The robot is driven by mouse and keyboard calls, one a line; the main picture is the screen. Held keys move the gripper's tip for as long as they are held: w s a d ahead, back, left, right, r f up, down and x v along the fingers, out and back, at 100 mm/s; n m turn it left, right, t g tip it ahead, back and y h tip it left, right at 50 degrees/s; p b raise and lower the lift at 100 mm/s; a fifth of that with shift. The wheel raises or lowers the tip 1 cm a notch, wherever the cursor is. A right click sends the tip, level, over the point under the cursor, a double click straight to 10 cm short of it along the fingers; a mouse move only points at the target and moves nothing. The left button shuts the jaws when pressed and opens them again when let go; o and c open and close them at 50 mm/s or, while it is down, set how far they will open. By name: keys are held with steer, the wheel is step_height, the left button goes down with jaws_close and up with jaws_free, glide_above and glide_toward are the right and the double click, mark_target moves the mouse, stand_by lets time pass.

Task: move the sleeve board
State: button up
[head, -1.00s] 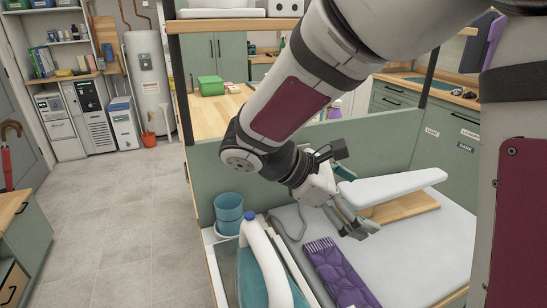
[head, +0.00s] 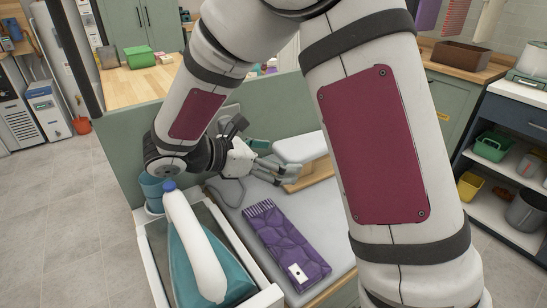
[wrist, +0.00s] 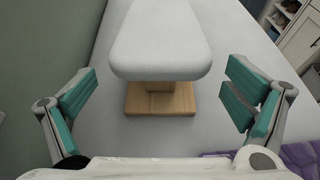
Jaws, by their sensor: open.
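The sleeve board has a white padded top (wrist: 161,40) on a wooden base (wrist: 160,98). In the wrist view its rounded end points at my gripper (wrist: 158,108), which is open, with one finger off to each side and no finger touching the board. In the head view the white top (head: 301,147) and base (head: 309,178) show just right of my gripper (head: 292,174). My arm hides the far part of the board in the head view.
A folded purple towel (head: 285,240) lies on the grey work surface in front. A green panel (head: 120,134) borders the back.

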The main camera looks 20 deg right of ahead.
mark_target(310, 150)
steer(key=shift+x, duration=3.2)
